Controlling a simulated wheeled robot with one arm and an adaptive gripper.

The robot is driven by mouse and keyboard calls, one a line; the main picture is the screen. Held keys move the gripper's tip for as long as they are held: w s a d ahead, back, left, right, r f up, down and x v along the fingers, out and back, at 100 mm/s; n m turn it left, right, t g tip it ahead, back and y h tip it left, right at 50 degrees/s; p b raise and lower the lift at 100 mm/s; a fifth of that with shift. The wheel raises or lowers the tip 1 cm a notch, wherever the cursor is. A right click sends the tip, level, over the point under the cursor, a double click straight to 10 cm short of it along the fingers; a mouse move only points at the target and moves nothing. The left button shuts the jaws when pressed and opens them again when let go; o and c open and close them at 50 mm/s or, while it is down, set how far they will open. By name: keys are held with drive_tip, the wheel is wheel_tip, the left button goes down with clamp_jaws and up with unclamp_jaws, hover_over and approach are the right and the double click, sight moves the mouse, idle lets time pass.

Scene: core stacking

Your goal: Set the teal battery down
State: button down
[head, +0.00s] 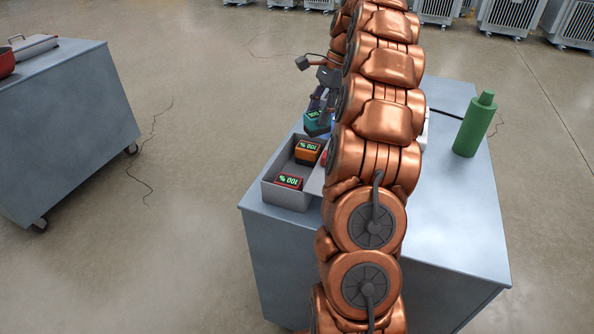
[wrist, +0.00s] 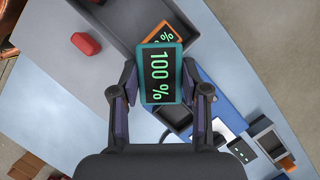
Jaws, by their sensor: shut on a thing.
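The teal battery (wrist: 161,72) has a dark face reading 100 % in green. My gripper (wrist: 160,84) is shut on it, one finger on each side. In the head view the teal battery (head: 316,124) is at the far end of the grey tray (head: 286,197), partly hidden by my gripper and arm. I cannot tell whether it touches anything below. An orange battery (head: 307,152) and a red battery (head: 288,181) lie in the tray. In the wrist view the orange battery (wrist: 164,35) shows just beyond the teal one.
A rounded red object (wrist: 86,43) lies on the table beside the tray. A blue surface (wrist: 218,92), dark slots (wrist: 177,117) and a grey device (wrist: 268,140) are on the right in the wrist view. A green bottle (head: 474,126) stands on the table's right side, with free room before it.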

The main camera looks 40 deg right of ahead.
drive_tip(key=s+a+n+g+p, duration=0.2)
drive_tip(key=a+n+g+p, duration=0.1)
drive_tip(key=a+n, duration=0.55)
drive_tip(key=f+p, duration=0.1)
drive_tip(key=f, duration=0.1)
drive_tip(key=f+p, duration=0.1)
drive_tip(key=f, duration=0.2)
drive_tip(key=f+p, duration=0.1)
drive_tip(key=f, duration=0.2)
drive_tip(key=shift+s+a+f, duration=0.2)
drive_tip(key=shift+a, duration=0.1)
drive_tip(key=shift+f, duration=0.45)
drive_tip(key=shift+f, duration=0.1)
drive_tip(key=c, duration=0.8)
unclamp_jaws()
drive_tip(key=shift+c, duration=0.2)
